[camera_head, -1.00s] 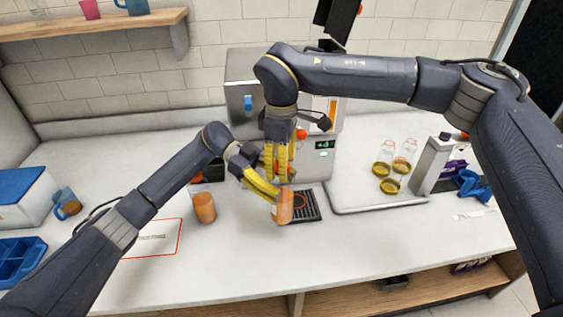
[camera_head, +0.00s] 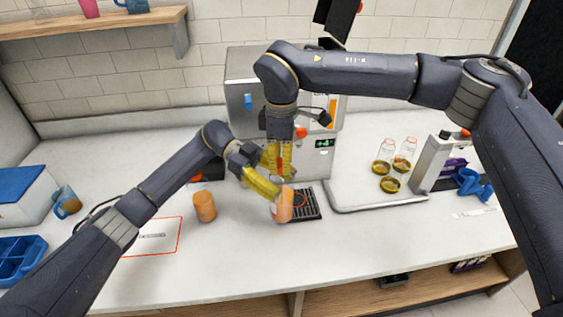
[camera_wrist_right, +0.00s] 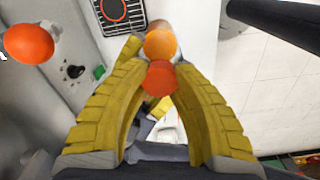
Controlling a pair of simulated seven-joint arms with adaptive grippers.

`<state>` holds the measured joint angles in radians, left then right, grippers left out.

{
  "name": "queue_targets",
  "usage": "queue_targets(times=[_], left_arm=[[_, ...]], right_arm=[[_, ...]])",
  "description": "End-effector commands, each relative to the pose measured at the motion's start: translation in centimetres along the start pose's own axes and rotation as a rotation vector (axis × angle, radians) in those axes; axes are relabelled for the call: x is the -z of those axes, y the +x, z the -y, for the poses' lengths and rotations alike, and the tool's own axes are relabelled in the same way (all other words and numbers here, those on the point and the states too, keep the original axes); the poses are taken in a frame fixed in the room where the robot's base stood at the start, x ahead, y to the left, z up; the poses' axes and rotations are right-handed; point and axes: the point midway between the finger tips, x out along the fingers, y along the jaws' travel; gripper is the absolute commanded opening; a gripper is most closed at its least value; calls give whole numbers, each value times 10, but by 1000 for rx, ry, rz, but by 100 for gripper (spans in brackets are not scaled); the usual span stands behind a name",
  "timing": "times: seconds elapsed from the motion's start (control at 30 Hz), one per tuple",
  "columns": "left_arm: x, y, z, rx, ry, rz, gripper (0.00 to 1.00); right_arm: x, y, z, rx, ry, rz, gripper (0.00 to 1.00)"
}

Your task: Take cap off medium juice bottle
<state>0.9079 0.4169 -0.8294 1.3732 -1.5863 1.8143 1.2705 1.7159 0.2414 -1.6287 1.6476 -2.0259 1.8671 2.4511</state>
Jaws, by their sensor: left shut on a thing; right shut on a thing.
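The medium juice bottle (camera_head: 284,207), clear with orange juice inside, is held tilted above the counter by my left gripper (camera_head: 268,190), which is shut on it. My right gripper (camera_head: 278,172) points down just above the bottle's mouth and is shut on a small red-orange cap (camera_wrist_right: 160,77). In the right wrist view, the cap sits between the yellow fingers (camera_wrist_right: 160,62). An orange round shape (camera_wrist_right: 160,43), seemingly the bottle, shows beyond it. The cap looks apart from the bottle, but the exact gap cannot be told.
The juicer (camera_head: 323,165) stands behind, with a black drip grate (camera_head: 312,207) in front. Another orange juice container (camera_head: 204,207) stands to the left. The front counter is clear.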

Motion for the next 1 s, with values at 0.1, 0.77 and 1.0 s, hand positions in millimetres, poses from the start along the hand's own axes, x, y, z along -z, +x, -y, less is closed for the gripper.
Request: queue_targets(times=[0.1, 0.77, 1.0], left_arm=[[1, -1, 1, 3, 0, 0, 0], [0, -2, 1, 5, 0, 0, 0], [0, -2, 1, 5, 0, 0, 0]], right_arm=[[0, -1, 1, 2, -186, 1, 0], [-1, -1, 2, 6, -1237, -2, 0], [-1, -1, 1, 7, -1613, -4, 0]])
